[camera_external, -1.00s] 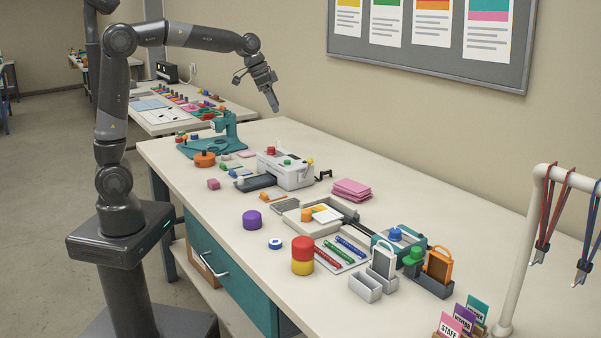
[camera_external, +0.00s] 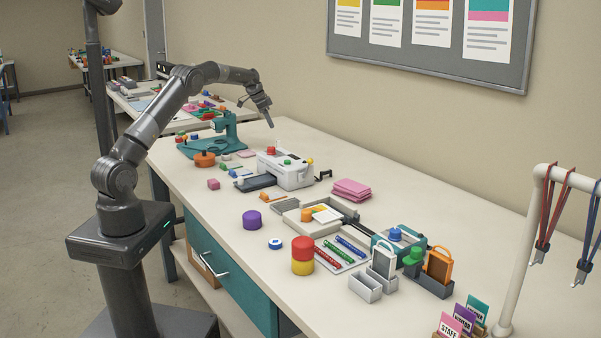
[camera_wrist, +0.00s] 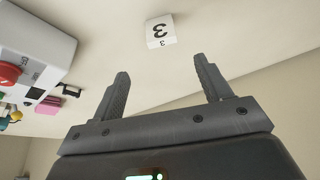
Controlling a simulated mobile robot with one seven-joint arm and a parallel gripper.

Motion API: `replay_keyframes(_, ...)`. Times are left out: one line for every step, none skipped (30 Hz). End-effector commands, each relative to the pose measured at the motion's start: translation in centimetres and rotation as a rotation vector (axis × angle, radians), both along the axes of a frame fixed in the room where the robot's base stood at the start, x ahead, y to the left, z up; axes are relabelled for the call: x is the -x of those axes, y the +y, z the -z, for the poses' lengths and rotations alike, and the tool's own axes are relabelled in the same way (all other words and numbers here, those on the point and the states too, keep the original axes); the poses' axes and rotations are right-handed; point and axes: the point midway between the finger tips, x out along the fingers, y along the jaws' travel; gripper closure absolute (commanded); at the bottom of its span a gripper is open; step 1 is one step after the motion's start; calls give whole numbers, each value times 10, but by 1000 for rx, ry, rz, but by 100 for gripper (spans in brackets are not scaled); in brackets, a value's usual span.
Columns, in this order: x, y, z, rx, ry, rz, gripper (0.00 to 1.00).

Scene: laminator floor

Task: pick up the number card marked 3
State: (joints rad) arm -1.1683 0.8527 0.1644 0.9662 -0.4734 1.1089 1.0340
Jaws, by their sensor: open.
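The number card (camera_wrist: 161,31) is a small white block with a black 3 on its face and a smaller 3 on its edge. It stands on the pale table top in the wrist view, ahead of my fingertips and roughly in line with the gap between them. My gripper (camera_wrist: 162,68) is open, with nothing between its fingers and a space between them and the card. In the external view my gripper (camera_external: 269,122) hangs, pointing down, above the far part of the table, behind the white machine. I cannot clearly make out the card in that view.
The white laminating machine (camera_external: 286,168) with a red button stands close by; it also fills the left of the wrist view (camera_wrist: 35,50). A teal punch (camera_external: 212,142) stands to its left. Pink cards (camera_external: 351,189) lie to its right. The wall is close behind the table.

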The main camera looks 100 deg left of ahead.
Motion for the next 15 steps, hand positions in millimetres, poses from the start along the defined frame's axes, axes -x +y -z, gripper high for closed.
replay_keyframes(2,2,4,0,0,0,29)
replay_keyframes(1,3,5,0,0,0,29)
replay_keyframes(0,4,9,0,0,1,29)
replay_keyframes(-1,4,12,0,1,1,29)
replay_keyframes(-2,5,16,0,1,1,29)
replay_keyframes(-5,5,21,0,2,1,29)
replay_keyframes(-7,6,26,1,2,1,29)
replay_keyframes(-8,6,30,1,2,1,29)
replay_keyframes(-11,7,37,1,2,1,29)
replay_keyframes(-13,8,41,0,2,1,29)
replay_keyframes(-14,9,45,0,1,1,29)
replay_keyframes(-16,10,49,0,1,0,29)
replay_keyframes(-17,10,51,0,1,0,29)
replay_keyframes(-17,11,53,0,1,0,29)
replay_keyframes(-18,11,56,0,1,0,29)
